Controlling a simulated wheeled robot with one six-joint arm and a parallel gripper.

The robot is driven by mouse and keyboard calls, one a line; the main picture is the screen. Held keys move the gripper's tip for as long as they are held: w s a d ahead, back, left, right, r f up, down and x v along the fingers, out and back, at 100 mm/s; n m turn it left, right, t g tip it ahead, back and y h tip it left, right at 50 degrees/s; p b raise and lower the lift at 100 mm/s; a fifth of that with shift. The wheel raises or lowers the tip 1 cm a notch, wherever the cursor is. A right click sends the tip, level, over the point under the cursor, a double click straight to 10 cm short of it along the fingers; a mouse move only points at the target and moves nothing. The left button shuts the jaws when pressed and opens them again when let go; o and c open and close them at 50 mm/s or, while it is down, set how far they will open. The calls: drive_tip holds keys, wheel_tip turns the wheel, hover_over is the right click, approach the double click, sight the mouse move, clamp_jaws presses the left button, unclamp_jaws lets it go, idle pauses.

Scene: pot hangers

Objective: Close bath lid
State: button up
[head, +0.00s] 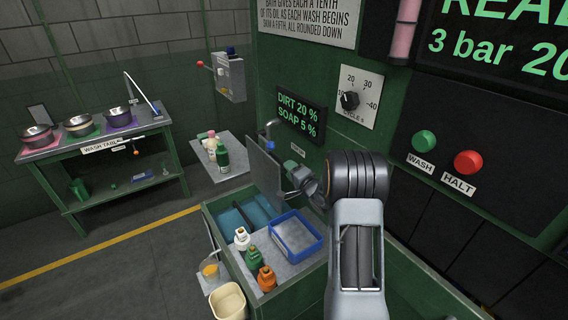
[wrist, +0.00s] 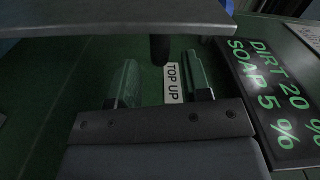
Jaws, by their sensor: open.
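The bath lid (head: 264,170) is a grey panel standing roughly upright over the green bath cabinet, at the middle of the head view. The bath opening (head: 236,220) below it shows blue. My gripper (head: 299,180) is at the right of the lid, on its side toward the green wall, and partly hidden by my arm. In the wrist view the open, empty fingers (wrist: 161,82) show below a grey slab (wrist: 105,20) that looks like the lid. Whether they touch it I cannot tell.
A blue tray (head: 296,236) and several bottles (head: 254,257) stand on the cabinet top by the opening. A dirt and soap display (head: 301,116) is on the wall close by; it also shows in the wrist view (wrist: 272,90). A TOP UP label (wrist: 173,84) is behind the fingers.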

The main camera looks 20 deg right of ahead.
sight(269, 172)
drive_tip(key=shift+w+a+p, duration=0.2)
drive_tip(key=shift+w+a, duration=0.05)
drive_tip(key=shift+w, duration=0.9)
drive_tip(key=shift+w+a+p, duration=0.15)
drive_tip(key=shift+w+a, duration=0.05)
drive_tip(key=shift+w, duration=0.9)
clamp_jaws()
drive_tip(key=shift+f, duration=0.1)
